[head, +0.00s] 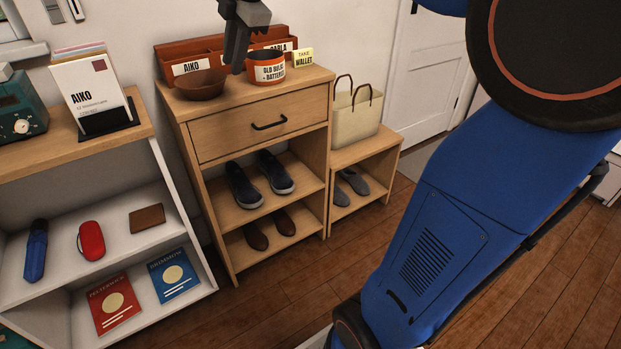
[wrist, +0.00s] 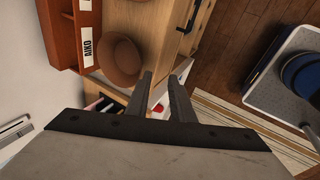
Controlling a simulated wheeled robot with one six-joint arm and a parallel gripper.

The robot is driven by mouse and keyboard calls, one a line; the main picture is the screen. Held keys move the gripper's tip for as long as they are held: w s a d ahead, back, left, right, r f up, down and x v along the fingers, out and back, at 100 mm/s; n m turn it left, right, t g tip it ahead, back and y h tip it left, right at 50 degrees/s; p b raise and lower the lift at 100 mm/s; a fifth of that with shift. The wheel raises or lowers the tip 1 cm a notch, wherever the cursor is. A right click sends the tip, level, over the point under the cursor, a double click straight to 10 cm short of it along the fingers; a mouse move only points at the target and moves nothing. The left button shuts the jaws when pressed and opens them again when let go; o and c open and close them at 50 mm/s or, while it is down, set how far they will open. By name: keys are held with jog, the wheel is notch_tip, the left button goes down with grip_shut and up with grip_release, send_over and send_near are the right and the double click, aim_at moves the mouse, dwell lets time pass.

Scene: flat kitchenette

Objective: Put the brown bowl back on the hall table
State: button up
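The brown bowl (head: 201,85) stands upright on the left part of the hall table's top (head: 245,95), in front of the card holder labelled AIKO. In the wrist view the bowl (wrist: 121,64) looks empty and sits just beyond and left of my fingertips. My gripper (head: 234,66) is above the table, between the bowl and the orange tub, pointing down. In the wrist view my gripper (wrist: 161,77) has its two fingers apart with nothing held between them. I cannot tell whether a fingertip touches the bowl.
An orange-rimmed battery tub (head: 266,67) and a yellow wallet note (head: 303,58) stand on the table right of my gripper. A reddish-brown letter organiser (head: 188,47) lines the back. A white shelf (head: 178,190) stands left, and a low bench with a tote bag (head: 357,113) right.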

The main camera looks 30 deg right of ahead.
jog(key=s+d+f+m+h, duration=0.1)
jog(key=s+f+m, duration=0.8)
jog(key=s, duration=0.6)
jog(key=s+d+f+m, duration=0.1)
jog(key=s+f+m, duration=0.9)
jog(key=s+f, duration=0.4)
jog(key=shift+s+d+m+h, duration=0.3)
jog(key=shift+s+h, duration=0.05)
jog(key=shift+h, duration=0.05)
